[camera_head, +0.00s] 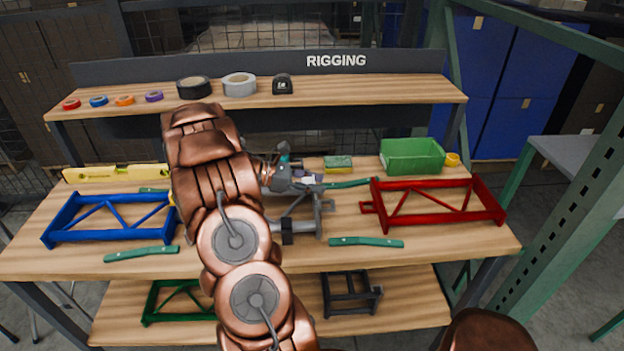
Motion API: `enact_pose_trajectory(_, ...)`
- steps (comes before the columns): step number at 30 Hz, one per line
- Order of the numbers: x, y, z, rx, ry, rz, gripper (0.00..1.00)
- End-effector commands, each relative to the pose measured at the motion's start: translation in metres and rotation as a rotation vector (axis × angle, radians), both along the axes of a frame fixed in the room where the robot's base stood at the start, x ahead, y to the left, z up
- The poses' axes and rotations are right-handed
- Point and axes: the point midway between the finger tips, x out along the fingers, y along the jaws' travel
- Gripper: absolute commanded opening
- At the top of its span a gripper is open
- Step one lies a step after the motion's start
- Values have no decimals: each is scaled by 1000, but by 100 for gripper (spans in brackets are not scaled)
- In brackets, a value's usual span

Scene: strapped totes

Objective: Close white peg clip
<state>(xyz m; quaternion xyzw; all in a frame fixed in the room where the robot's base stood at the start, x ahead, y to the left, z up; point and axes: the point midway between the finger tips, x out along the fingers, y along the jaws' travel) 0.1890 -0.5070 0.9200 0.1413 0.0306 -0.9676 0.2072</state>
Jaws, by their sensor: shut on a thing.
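My gripper (308,181) is at the middle of the workbench, reaching in from the left above a grey metal frame (325,212). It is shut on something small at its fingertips. A small pale piece (303,179) shows there and looks like the white peg clip. The fingers and my arm cover much of it, so I cannot tell whether the clip is open or closed. The left part of the grey frame is hidden behind my arm.
A blue frame (75,237) stands left and a red frame (436,217) right on the bench (480,248). A green bin (411,156) and a yellow-green block (338,163) stand at the back. A shelf (340,91) holds tape rolls.

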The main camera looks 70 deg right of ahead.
Motion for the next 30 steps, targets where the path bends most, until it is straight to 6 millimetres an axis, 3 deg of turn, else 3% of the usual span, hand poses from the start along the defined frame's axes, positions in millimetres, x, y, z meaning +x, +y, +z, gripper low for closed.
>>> enact_pose_trajectory(11,-16,-6,4,145,-335,-7,5)
enact_pose_trajectory(30,-33,-15,-13,382,-868,-4,5)
